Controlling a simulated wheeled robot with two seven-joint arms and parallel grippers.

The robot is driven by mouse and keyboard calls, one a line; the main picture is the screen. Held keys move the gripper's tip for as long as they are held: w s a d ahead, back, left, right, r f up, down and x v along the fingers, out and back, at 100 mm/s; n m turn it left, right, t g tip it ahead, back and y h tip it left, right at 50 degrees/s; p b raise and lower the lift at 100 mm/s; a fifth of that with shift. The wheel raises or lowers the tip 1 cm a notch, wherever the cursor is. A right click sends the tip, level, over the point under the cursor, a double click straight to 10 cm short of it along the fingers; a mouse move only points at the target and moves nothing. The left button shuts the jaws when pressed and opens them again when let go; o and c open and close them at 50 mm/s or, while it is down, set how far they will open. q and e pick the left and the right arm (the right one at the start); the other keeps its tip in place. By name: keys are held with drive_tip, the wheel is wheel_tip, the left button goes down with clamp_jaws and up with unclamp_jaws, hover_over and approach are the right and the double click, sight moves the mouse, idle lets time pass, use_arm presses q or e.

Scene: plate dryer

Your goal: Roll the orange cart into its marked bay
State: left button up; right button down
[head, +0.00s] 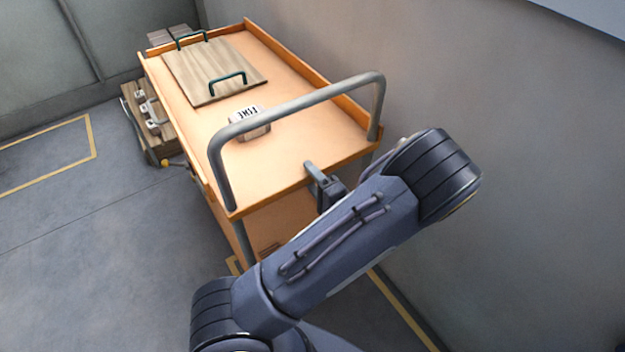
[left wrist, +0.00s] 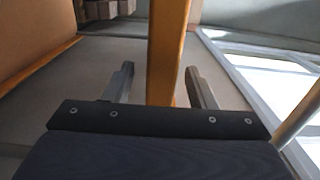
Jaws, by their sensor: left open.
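The orange cart (head: 300,160) stands along the wall in the head view, with a grey tube handle (head: 300,103) at its near end. A yellow line (head: 405,315) on the floor runs out from beneath the cart's near end. Another yellow outline (head: 95,140) lies on the floor at left; which marks the bay I cannot tell. My left gripper (head: 314,175) is at the near edge of the cart's top, below the handle. In the left wrist view, its open fingers (left wrist: 160,85) stand either side of an orange edge strip (left wrist: 168,50); contact is unclear. My right gripper is out of view.
On the cart lie a wooden board (head: 215,68) with two green handles and a small labelled block (head: 250,123). A wooden crate (head: 150,125) with pale items stands close to the cart's left side. The floor (head: 90,250) at left is clear. The wall (head: 500,110) is at right.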

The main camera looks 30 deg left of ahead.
use_arm(q)
drive_tip(key=shift+w+a, duration=0.2)
drive_tip(key=shift+a, duration=0.35)
clamp_jaws()
idle(1.1)
